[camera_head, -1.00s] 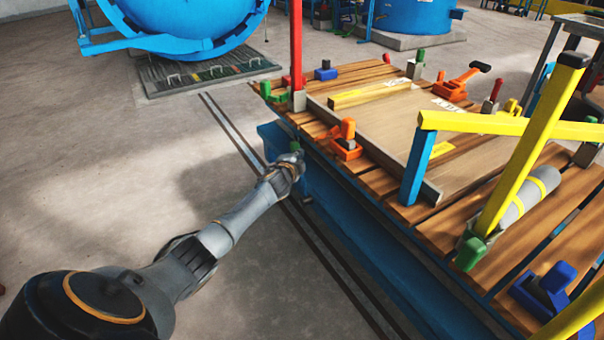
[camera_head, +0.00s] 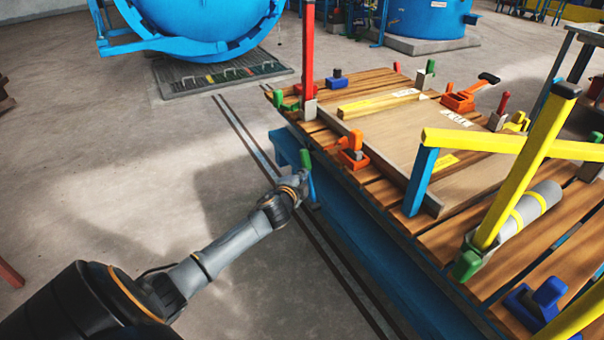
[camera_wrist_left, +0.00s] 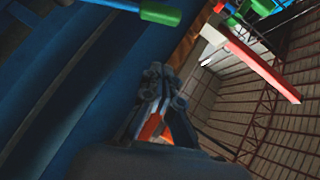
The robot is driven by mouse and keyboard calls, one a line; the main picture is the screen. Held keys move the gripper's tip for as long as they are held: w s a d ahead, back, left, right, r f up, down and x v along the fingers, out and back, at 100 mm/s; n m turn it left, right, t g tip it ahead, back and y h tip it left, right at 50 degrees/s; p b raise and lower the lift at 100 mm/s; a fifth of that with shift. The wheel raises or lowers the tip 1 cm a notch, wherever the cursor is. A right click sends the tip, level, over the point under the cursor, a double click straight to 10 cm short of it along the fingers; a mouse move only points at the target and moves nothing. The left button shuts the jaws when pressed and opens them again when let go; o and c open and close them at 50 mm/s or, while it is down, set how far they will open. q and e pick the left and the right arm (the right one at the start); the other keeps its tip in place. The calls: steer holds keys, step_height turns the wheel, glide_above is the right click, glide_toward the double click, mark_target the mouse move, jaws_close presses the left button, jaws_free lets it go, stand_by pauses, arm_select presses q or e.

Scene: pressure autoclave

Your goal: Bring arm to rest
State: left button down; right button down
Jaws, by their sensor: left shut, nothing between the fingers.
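My left arm reaches in from the lower left of the head view. Its wrist ends beside the near left edge of the wooden-topped table (camera_head: 450,225), next to a green handle (camera_head: 306,159). The fingers are hard to make out there. In the left wrist view my left gripper (camera_wrist_left: 155,75) is shut and empty, with its fingers together. A green bar (camera_wrist_left: 160,13) shows above it at the top, apart from the fingertips. A dark blue surface fills the left of that view. My right arm and gripper are not in view.
The table carries a red post (camera_head: 308,50), an orange clamp (camera_head: 352,150), a yellow bar frame (camera_head: 525,170) and a grey cylinder (camera_head: 530,207). A large blue vessel (camera_head: 205,20) stands at the back. The floor left of the table is mostly clear.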

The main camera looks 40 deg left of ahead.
arm_select(q)
steer(key=shift+s, duration=0.15)
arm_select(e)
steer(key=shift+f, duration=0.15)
